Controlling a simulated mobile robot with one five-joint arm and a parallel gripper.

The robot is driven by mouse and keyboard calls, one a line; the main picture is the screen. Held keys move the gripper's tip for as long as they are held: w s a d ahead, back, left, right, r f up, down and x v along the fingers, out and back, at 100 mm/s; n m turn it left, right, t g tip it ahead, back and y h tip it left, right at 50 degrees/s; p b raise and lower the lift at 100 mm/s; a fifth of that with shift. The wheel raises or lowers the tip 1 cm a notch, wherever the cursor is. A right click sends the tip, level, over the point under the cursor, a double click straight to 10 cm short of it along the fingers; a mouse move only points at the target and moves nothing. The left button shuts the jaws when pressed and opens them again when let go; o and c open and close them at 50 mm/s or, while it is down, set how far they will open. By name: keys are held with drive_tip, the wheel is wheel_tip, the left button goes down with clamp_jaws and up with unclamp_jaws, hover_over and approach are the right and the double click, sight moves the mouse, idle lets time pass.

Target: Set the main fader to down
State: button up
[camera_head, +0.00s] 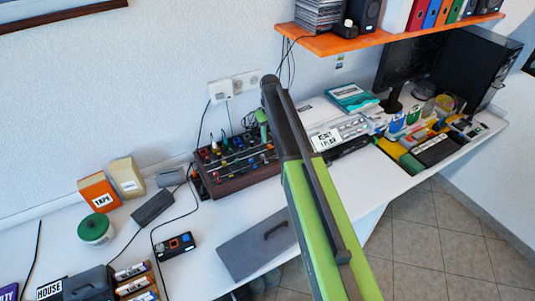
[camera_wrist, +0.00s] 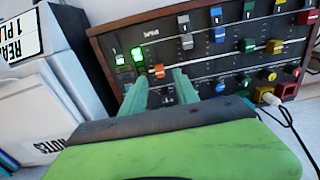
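The mixer (camera_head: 235,160) is a dark panel in a wooden case with rows of coloured caps; it fills the upper right of the wrist view (camera_wrist: 200,62). My gripper (camera_head: 263,128) is at its right part in the head view. In the wrist view my gripper (camera_wrist: 160,80) has two teal fingers standing apart, with a gap between them. An orange cap (camera_wrist: 159,71) shows in that gap, apparently clear of both fingers. A grey cap (camera_wrist: 187,42) is up and to the right. Panel lettering is too small to tell surely which fader is the main one.
A white box with black lettering (camera_wrist: 22,38) stands left of the mixer in the wrist view. An orange shelf (camera_head: 375,36) hangs above the desk.

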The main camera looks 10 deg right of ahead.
sight(269, 146)
wheel_tip(269, 146, down, 5)
drive_tip(key=b, duration=0.3)
drive_tip(key=shift+r, duration=0.1)
clamp_jaws()
drive_tip(key=shift+a, duration=0.15)
idle(1.0)
